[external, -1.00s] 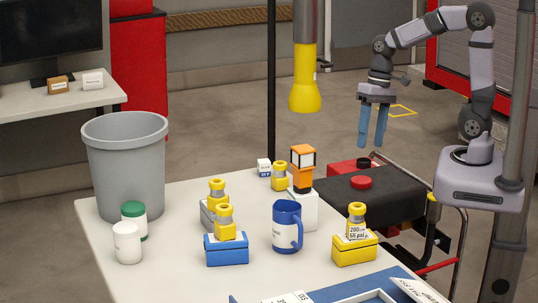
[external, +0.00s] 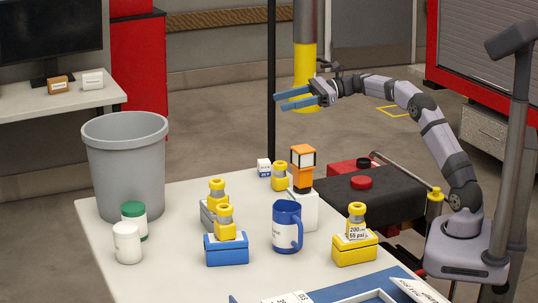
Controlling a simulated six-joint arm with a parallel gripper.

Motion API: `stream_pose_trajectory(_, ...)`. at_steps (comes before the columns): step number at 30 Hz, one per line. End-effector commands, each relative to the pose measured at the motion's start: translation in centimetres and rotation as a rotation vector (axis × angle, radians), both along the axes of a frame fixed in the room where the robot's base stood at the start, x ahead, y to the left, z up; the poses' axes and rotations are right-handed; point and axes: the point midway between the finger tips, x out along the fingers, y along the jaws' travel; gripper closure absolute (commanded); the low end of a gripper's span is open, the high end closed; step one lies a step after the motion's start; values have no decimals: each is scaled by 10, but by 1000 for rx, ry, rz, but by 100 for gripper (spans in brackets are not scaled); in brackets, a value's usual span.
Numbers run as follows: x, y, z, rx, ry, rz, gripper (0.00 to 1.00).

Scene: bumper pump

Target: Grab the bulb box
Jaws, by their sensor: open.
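A small white box with blue print (external: 264,167) stands near the back edge of the white table, beside a yellow-topped bottle (external: 280,176). A small brown box (external: 61,85) and a small white box (external: 93,79) sit on the desk at the far left. The labels are too small to read, so I cannot tell which one is the bulb box. My gripper (external: 279,101) is open and empty, high above the back of the table, with its blue fingers pointing left. It is apart from every box.
A grey bin (external: 125,165) stands at the left. The table (external: 180,275) holds a blue mug (external: 287,227), white jars (external: 127,243), yellow-topped bottles and an orange device (external: 302,168). A black pole (external: 271,130) rises at the back.

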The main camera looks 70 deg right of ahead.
Motion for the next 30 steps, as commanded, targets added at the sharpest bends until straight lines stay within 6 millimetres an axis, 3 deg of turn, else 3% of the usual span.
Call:
stream_pose_trajectory(10, -1, -53, 1, 212, -62, -63, 48)
stream_pose_trajectory(17, -1, -51, -25, 217, -60, -61, 48)
stream_pose_trajectory(23, 0, -51, -82, 219, -54, -62, 48)
stream_pose_trajectory(30, -1, -51, -178, 218, -55, -62, 48)
